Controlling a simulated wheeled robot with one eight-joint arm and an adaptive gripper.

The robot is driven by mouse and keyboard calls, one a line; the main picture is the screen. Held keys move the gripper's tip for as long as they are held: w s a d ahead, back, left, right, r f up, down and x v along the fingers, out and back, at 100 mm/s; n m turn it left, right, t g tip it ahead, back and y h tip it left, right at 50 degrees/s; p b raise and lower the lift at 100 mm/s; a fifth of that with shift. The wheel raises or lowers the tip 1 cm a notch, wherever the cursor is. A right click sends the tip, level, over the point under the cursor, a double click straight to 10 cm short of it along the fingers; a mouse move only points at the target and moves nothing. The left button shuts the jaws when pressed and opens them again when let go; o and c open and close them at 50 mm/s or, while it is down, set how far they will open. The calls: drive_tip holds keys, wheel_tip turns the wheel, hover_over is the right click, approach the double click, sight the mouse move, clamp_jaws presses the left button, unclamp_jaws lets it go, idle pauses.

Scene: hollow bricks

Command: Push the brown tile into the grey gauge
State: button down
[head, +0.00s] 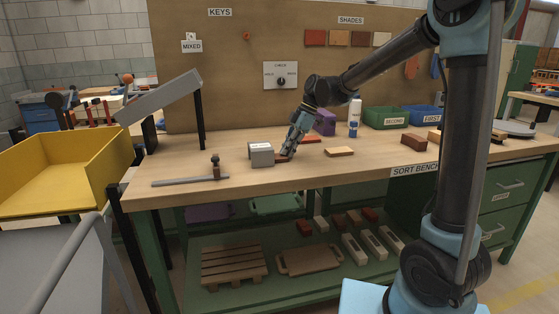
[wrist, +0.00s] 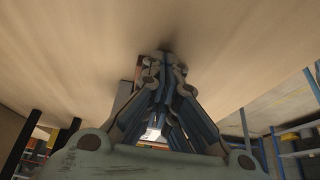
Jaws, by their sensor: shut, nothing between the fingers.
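The grey gauge (head: 261,155) is a small block-like box standing on the bench top, left of my gripper. The brown tile (head: 282,158) lies flat at the gauge's right side, partly hidden by my fingers. I cannot tell whether any of it is inside the gauge. My gripper (head: 287,153) points down at the tile with its fingers together and empty. The fingertips are at or very near the tile; contact is unclear. In the wrist view my gripper (wrist: 162,58) fills the middle, and a grey edge, probably the gauge (wrist: 125,95), shows to its left.
A tan tile (head: 339,152) and a red tile (head: 311,139) lie to the right. A purple box (head: 325,122) and a white bottle (head: 354,118) stand behind. The front middle of the bench is clear.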

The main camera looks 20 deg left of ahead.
sight(278, 156)
drive_tip(key=shift+s+a, duration=0.6)
drive_tip(key=shift+a, duration=0.35)
drive_tip(key=shift+s+a, duration=0.6)
drive_tip(key=shift+a, duration=0.35)
drive_tip(key=shift+w+d, duration=0.15)
drive_tip(key=shift+w+d, duration=0.25)
drive_tip(key=shift+d, duration=0.25)
wheel_tip(278, 156, up, 8)
idle(0.4)
